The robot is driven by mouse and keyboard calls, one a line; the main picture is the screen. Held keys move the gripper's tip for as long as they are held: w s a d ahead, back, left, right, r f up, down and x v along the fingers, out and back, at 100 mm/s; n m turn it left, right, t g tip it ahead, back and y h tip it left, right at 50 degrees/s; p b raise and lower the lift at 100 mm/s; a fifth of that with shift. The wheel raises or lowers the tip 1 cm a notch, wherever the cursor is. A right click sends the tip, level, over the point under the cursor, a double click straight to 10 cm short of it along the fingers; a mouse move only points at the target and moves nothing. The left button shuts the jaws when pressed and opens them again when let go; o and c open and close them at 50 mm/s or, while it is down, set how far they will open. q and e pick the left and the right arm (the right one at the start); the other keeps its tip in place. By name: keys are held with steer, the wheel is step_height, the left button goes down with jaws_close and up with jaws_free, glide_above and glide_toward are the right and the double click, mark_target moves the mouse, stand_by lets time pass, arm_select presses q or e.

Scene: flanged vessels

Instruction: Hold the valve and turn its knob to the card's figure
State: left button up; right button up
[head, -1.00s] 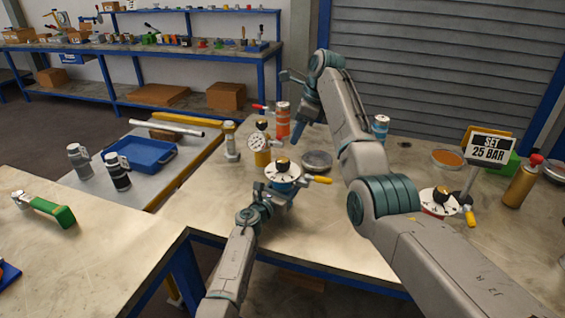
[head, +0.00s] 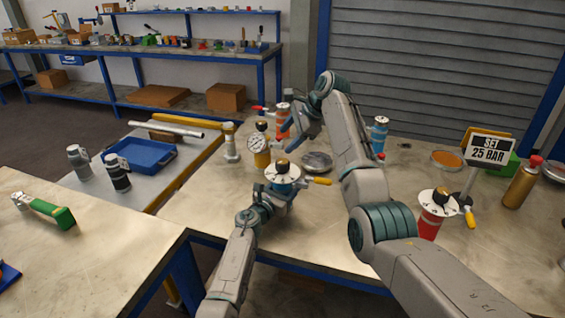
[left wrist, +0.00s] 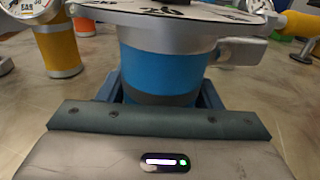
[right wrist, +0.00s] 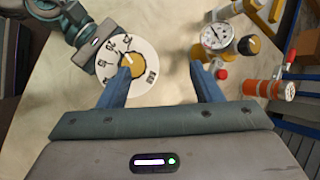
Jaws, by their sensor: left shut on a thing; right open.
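The valve with a blue body (left wrist: 168,70) stands upright on the table, with a white dial (right wrist: 143,85), a brass knob (head: 282,164) and a yellow lever (head: 319,181). My left gripper (head: 278,196) is shut around the blue body. My right gripper (right wrist: 165,80) is open and empty above the valve. In the right wrist view its left finger overlaps the brass knob (right wrist: 132,65), which is not centred between the fingers. The knob's white mark points up and left there; the dial figures are too small to read surely. The card (head: 488,150) says SET 25 BAR.
A yellow valve with a gauge (head: 258,145) stands behind left of the held valve, and an orange one (head: 281,123) behind it. A grey round dish (head: 318,161) lies close by. A red valve (head: 432,215) stands right of my right arm.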

mark_target(286, 166)
steer(key=d+n+t+y, duration=0.1)
steer(key=n+t+y, duration=0.1)
steer(key=n, duration=0.3)
steer(key=s+d+f+n+t+y, duration=0.1)
steer(key=n+t+y, duration=0.1)
steer(key=n+t, duration=0.2)
steer(key=s+d+f+n+t+y, duration=0.1)
steer(key=n+t, duration=0.3)
steer(key=n, duration=0.4)
steer(key=shift+d+f+y, duration=0.1)
steer(key=shift+f+y, duration=0.15)
steer(key=shift+y, duration=0.15)
steer(key=s+d+f+n+t, duration=0.1)
steer(key=s+d+f+n, duration=0.1)
steer(key=s+f+n, duration=0.5)
steer(key=shift+m+h, duration=0.3)
steer(key=shift+m, duration=0.5)
steer(key=x, duration=0.7)
steer(key=r+x, duration=0.1)
steer(key=x, duration=0.2)
steer(key=shift+a+r, duration=0.15)
steer(key=shift+a, duration=0.25)
steer(key=shift+c, duration=0.5)
steer(key=c, duration=0.9)
steer(key=shift+m+t+h, duration=0.7)
steer(key=shift+m+h, duration=0.1)
steer(key=shift+h, duration=0.2)
